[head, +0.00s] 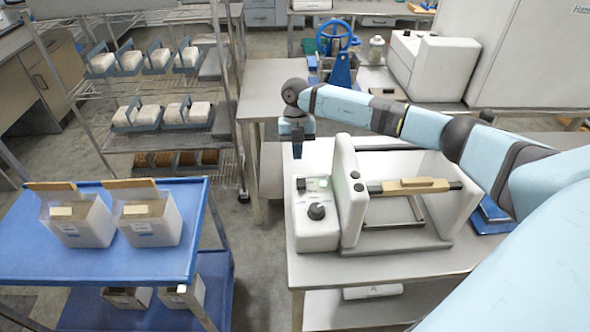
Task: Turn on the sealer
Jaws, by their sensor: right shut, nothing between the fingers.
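The sealer (346,205) is a white machine on the steel table, with a bar with a wooden-looking grip across its open frame. Whether that patch is lit, I cannot tell for sure. My right gripper (297,155) points down, shut and empty, above the back of the control box. A gap to the small dark control seems to remain. My left gripper is out of view.
A blue-wheeled press (340,62) and a white machine (432,65) stand at the back. The steel table's front edge (380,272) is clear.

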